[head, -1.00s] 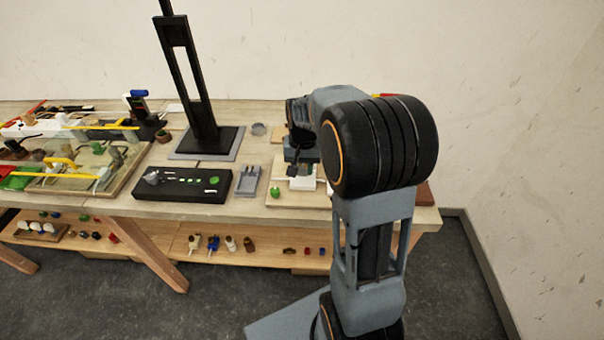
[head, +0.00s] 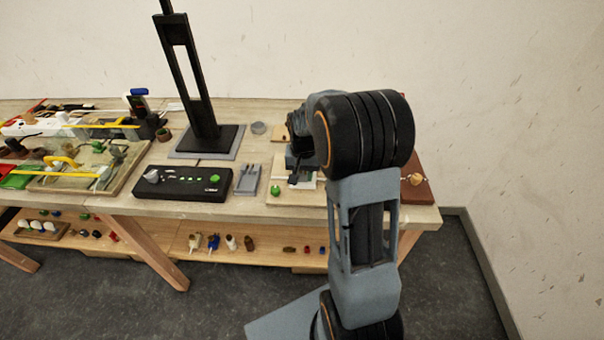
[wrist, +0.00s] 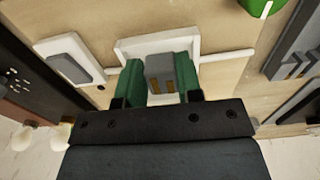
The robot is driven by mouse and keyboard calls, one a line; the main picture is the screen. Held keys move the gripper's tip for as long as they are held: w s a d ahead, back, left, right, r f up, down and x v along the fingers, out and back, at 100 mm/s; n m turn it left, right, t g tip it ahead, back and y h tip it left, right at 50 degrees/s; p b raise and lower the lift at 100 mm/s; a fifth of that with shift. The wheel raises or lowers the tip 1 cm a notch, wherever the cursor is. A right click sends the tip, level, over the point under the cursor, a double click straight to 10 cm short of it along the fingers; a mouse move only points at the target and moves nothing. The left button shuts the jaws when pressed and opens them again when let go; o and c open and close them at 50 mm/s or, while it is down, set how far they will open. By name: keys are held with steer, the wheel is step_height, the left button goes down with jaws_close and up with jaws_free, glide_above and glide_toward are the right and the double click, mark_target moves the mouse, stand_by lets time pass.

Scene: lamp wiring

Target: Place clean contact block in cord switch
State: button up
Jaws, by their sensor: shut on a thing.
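My gripper (wrist: 162,84) has green finger pads and is shut on a grey contact block (wrist: 161,66) with two brass-coloured strips. In the wrist view the block is over the white, open cord switch housing (wrist: 128,46), between its walls. I cannot tell whether it is seated or still above the floor of the housing. A white cord runs out of the housing to the right. In the head view my gripper (head: 300,170) is over the board at the right of the table, and my arm partly hides the housing.
A white plate with a grey insert (wrist: 70,58) lies beside the housing. A green knob (head: 276,190) stands on the board's near left. A grey holder (head: 248,180), a black panel (head: 183,183) and the lamp stand (head: 203,135) are further left.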

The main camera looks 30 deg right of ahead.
mark_target(303, 175)
steer(key=o, duration=0.9)
step_height(303, 175, up, 12)
steer(key=f, duration=0.1)
steer(key=s+a+n+t, duration=0.1)
steer(key=s+a+n, duration=0.1)
steer(key=s, duration=0.3)
steer(key=s+a+n+t, duration=0.1)
steer(key=s+a+n, duration=0.1)
steer(key=s+a, duration=0.2)
steer(key=s+a+n+t, duration=0.1)
steer(key=s+a+n, duration=0.1)
steer(key=s, duration=0.5)
steer(key=shift+s+a+r+t, duration=0.15)
steer(key=shift+a+t, duration=0.25)
steer(key=shift+a, duration=0.5)
